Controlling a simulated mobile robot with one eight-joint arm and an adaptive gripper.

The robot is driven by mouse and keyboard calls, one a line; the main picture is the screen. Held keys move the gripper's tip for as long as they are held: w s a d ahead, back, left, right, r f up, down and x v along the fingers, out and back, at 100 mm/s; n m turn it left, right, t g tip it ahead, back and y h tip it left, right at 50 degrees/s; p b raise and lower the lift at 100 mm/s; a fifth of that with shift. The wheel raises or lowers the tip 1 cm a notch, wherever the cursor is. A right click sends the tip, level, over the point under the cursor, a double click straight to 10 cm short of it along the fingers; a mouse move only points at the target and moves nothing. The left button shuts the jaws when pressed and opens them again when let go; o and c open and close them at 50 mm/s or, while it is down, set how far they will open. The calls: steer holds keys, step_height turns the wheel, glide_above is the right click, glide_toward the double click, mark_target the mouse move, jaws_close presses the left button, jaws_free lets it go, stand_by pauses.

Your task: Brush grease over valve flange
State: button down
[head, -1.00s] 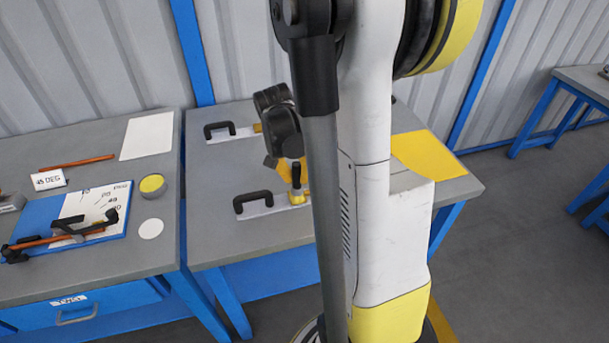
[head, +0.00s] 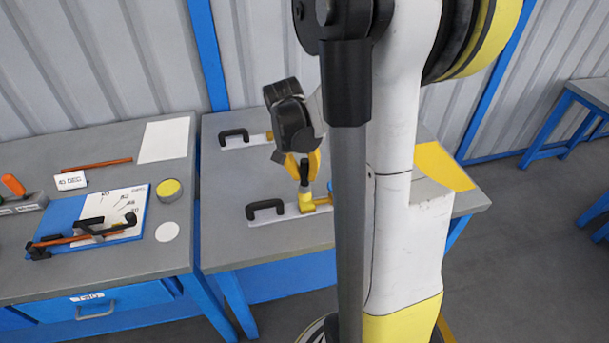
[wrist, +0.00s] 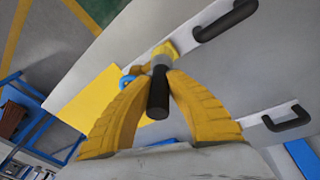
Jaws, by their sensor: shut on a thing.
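My gripper (head: 305,160) is over the middle bench, its yellow fingers closed on the black handle (wrist: 158,92) of a brush-like tool. In the head view the tool (head: 304,176) points down, and its yellow lower end (head: 306,201) is at a brass-coloured fitting (head: 323,209), apparently the valve flange. I cannot tell whether they touch. A blue part (wrist: 127,82) shows beside the tool in the wrist view. My arm hides the fitting's right side in the head view. A round tin with a yellow top (head: 168,189), possibly grease, stands on the left bench.
Black pull handles on pale strips (head: 265,209) (head: 234,136) lie on the middle bench. A yellow sheet (head: 442,166) lies at its right. The left bench holds a blue board with tools (head: 70,208), a white disc (head: 167,231) and a paper sheet (head: 164,140).

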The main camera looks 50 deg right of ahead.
mark_target(304, 162)
steer(key=shift+r, duration=0.2)
steer(key=p+v, duration=0.2)
steer(key=v, duration=0.1)
steer(key=shift+d+r, duration=0.15)
steer(key=shift+d, duration=0.15)
